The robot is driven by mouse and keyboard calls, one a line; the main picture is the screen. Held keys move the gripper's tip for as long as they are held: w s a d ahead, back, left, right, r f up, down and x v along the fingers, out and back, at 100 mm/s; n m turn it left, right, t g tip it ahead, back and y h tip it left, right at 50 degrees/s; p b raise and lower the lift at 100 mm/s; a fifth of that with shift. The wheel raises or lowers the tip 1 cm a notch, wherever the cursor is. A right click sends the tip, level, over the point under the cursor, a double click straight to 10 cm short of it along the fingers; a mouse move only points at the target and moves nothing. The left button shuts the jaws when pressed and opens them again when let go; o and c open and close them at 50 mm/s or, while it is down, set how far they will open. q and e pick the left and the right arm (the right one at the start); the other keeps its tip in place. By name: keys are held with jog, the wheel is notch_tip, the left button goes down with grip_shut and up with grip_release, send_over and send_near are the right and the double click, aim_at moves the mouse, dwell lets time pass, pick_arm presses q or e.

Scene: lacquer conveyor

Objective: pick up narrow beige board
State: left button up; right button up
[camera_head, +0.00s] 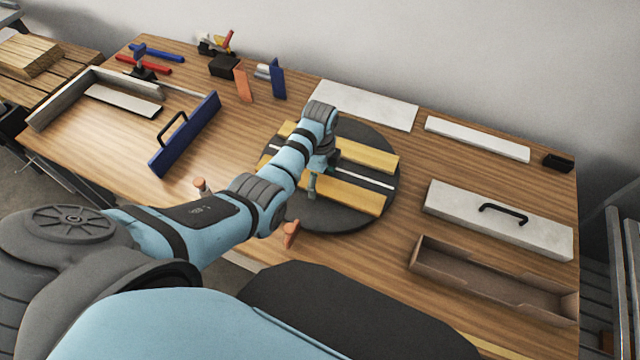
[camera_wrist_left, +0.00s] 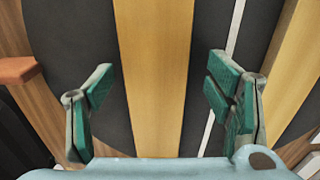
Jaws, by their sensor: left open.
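Two beige boards lie on the round dark disc (camera_head: 376,145) on the workbench. The nearer beige board (camera_head: 350,193) is partly hidden by my left gripper (camera_head: 315,180), which is above it. The farther beige board (camera_head: 365,152) lies behind it, across a thin white strip (camera_head: 378,183). In the left wrist view, my left gripper (camera_wrist_left: 158,88) is open, with its green-padded fingers on either side of one beige board (camera_wrist_left: 155,60) and apart from it. The other beige board (camera_wrist_left: 291,60) shows at the right. My right gripper is not in view.
An orange block (camera_head: 290,234) sits near the disc's front edge. A cardboard box (camera_head: 490,283) and a white panel with a black handle (camera_head: 460,208) are at the right. A blue panel (camera_head: 190,134) stands at the left. Bare wood lies between it and the disc.

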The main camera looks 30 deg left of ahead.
pick_arm(q)
jog(key=shift+s+a, duration=0.1)
jog(key=shift+s, duration=0.15)
jog(key=shift+c, duration=0.8)
jog(key=c, duration=1.3)
jog(key=shift+r, duration=0.1)
